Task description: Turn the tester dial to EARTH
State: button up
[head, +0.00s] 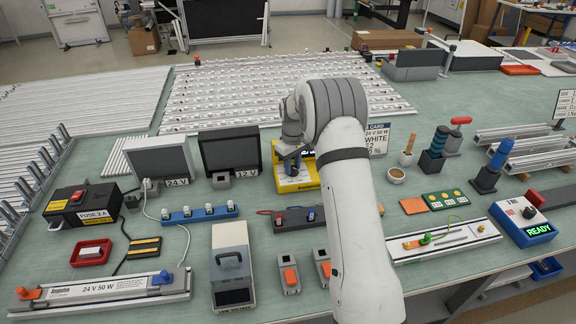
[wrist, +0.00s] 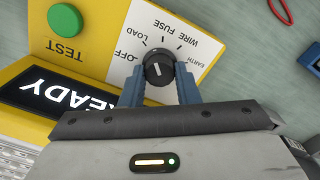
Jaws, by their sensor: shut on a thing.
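The yellow tester (head: 299,184) stands on the green bench behind my arm in the head view, partly covered by it. In the wrist view the tester (wrist: 95,12) shows a green TEST button (wrist: 64,20) and a dark READY display (wrist: 72,97). Its round black dial (wrist: 158,66) sits on a white label plate (wrist: 192,30) marked OFF, LOAD, WIRE, FUSE and EARTH. My gripper (wrist: 160,82) has its blue fingers closed on either side of the dial. A light line shows on the dial, but I cannot tell for sure which label it points to.
Two monitors, 24 V (head: 160,160) and 12 V (head: 231,151), stand left of the tester. A white card sign (head: 378,140) stands to its right behind my arm. A blue rack (head: 199,214) and a dark tray (head: 291,219) lie in front.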

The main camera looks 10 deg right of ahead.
aim_at(293, 168)
jog(key=shift+s+d+f, duration=0.1)
jog(key=shift+s+f, duration=0.1)
jog(key=o, duration=1)
jog(key=shift+r, duration=0.15)
jog(key=shift+c, duration=0.2)
jog(key=shift+r+b, duration=0.65)
jog(key=shift+r, duration=3.3)
